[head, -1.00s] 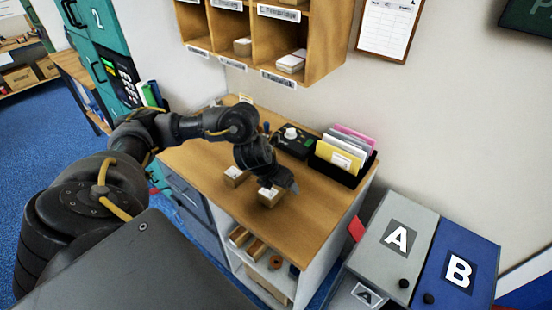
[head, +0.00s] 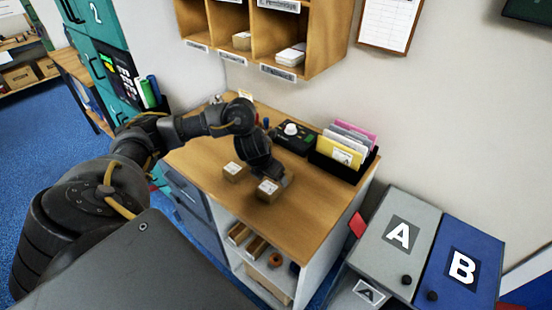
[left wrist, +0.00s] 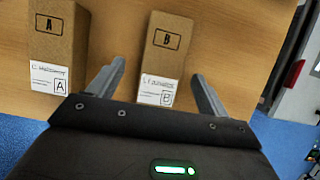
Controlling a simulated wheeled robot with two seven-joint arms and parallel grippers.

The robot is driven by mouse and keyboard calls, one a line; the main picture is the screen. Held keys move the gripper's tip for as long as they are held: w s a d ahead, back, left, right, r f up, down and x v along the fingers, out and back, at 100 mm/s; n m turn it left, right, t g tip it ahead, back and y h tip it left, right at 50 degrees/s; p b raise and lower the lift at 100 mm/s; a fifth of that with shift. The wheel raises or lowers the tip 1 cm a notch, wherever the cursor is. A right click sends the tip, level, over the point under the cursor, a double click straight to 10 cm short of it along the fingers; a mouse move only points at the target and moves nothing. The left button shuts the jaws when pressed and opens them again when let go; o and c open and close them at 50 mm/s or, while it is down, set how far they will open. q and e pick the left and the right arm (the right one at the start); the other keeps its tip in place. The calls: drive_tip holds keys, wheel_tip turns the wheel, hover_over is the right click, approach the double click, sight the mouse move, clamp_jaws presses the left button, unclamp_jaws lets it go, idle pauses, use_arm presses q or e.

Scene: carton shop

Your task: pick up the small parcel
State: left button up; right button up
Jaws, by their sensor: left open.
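Two small brown cardboard parcels with white labels lie on the wooden counter. Parcel A (left wrist: 52,42) is at the left in the left wrist view. Parcel B (left wrist: 165,48) is right of it, its labelled end between my open left fingers (left wrist: 158,70), with a gap on each side. How far the fingers reach down beside it I cannot tell. In the head view the left gripper (head: 277,176) is at the nearer right parcel (head: 267,190), partly hidden behind it; the other parcel (head: 235,172) sits to its left. My right gripper is out of view.
Wooden pigeonholes (head: 265,40) hang above. Grey bin A (head: 392,240) and blue bin B (head: 460,270) stand at right. The counter's front right (head: 305,225) is clear.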

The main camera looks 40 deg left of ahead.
use_arm(q)
drive_tip(key=x, duration=0.5)
drive_tip(key=shift+d, duration=0.2)
drive_tip(key=c, duration=1.1)
drive_tip(key=shift+c, duration=0.2)
drive_tip(key=shift+r+p, duration=0.3)
drive_tip(key=shift+r, duration=0.15)
wheel_tip(320, 180, up, 2)
drive_tip(key=shift+r, duration=0.2)
drive_tip(key=s+a+r+b, duration=0.3)
drive_tip(key=s+a+r, duration=0.5)
drive_tip(key=s, duration=0.3)
drive_tip(key=shift+v, duration=0.95)
drive_tip(key=shift+w, duration=0.15)
